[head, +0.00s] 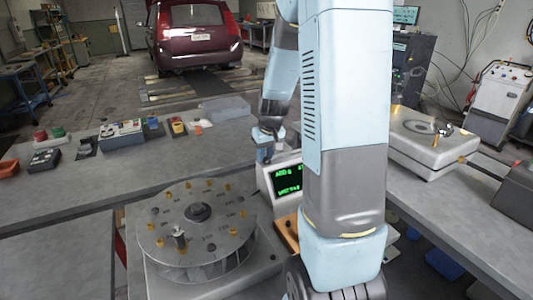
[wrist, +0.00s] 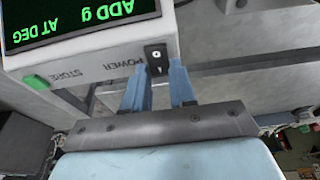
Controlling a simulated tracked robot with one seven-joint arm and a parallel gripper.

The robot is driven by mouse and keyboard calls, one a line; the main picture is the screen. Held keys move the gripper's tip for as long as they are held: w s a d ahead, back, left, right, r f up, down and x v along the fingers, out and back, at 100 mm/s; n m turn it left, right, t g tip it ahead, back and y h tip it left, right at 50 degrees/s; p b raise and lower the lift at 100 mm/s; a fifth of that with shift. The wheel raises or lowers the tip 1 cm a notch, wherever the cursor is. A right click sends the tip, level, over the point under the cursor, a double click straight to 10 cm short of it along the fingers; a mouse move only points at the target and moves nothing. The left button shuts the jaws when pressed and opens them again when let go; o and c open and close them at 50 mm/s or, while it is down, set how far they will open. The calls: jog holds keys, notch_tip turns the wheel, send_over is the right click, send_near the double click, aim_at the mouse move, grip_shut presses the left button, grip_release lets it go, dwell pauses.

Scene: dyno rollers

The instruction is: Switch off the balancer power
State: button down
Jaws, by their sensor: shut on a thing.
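The balancer's display box (head: 267,188) stands behind the round balancer disc (head: 213,240) in the head view, its screen lit with green text. The wrist view shows the box (wrist: 105,55) upside down, with its black power switch (wrist: 156,58) beside the word POWER and a green STORE button (wrist: 37,82). My gripper (wrist: 159,72) has its two light blue fingertips on either side of the switch, shut on it. Which way the switch is set is hard to tell.
The balancer stands among grey benches (head: 60,195) holding several small boxes and a red button. A white machine (head: 430,140) sits on the right bench. A dark red car (head: 195,35) is at the back. My arm hides part of the area right of the box.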

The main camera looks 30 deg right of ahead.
jog(key=shift+s, duration=0.1)
jog(key=c, duration=0.9)
grip_release()
jog(key=v, duration=1.3)
jog(key=shift+s+r, duration=0.15)
jog(key=shift+r, duration=0.15)
jog(key=s+a+r, duration=0.2)
jog(key=s+a, duration=0.2)
jog(key=s, duration=0.3)
jog(key=s+a+r+t, duration=0.1)
jog(key=s+a+r, duration=0.2)
jog(key=s, duration=0.3)
jog(key=s+a+r+t, duration=0.1)
jog(key=s+a+r, duration=0.1)
jog(key=s+a, duration=0.3)
jog(key=shift+s+r, duration=0.2)
jog(key=shift+s, duration=0.5)
jog(key=shift+s+r, duration=0.15)
jog(key=shift+s, duration=0.5)
